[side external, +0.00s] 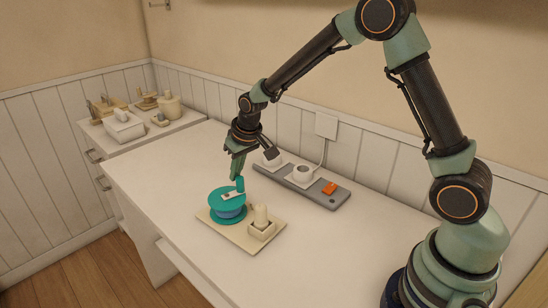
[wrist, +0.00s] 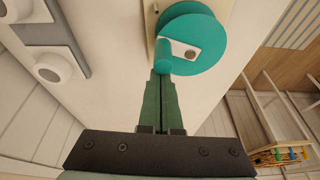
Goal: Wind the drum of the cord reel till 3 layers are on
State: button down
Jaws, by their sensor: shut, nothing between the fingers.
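The teal cord reel (side external: 224,204) stands on a cream base board (side external: 252,246) on the white worktop. Blue shows between its flanges; I cannot count the layers. A pale crank arm with an upright teal knob (side external: 240,184) sits on top of the drum. The reel also shows in the wrist view (wrist: 205,28), with the knob (wrist: 163,57) on the side nearest me. My gripper (side external: 236,177) points down just above and beside the knob. In the wrist view its green fingers (wrist: 163,79) are together and empty, with tips at the knob; I cannot tell whether they touch it.
A cream square holder (side external: 262,231) with an upright piece stands on the board right of the reel. Behind lies a grey power strip (side external: 302,186) with white plugs and an orange switch (side external: 329,188). A side cabinet (side external: 151,133) holds several cream objects. The front worktop is clear.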

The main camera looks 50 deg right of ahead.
aim_at(243, 199)
jog(key=shift+s+m, duration=0.35)
jog(key=shift+m, duration=0.45)
jog(key=shift+s+a, duration=0.25)
jog(key=shift+s, duration=0.7)
jog(key=shift+s+a, duration=0.5)
jog(key=shift+s, duration=0.1)
jog(key=shift+s+a, duration=0.1)
jog(key=shift+a, duration=0.05)
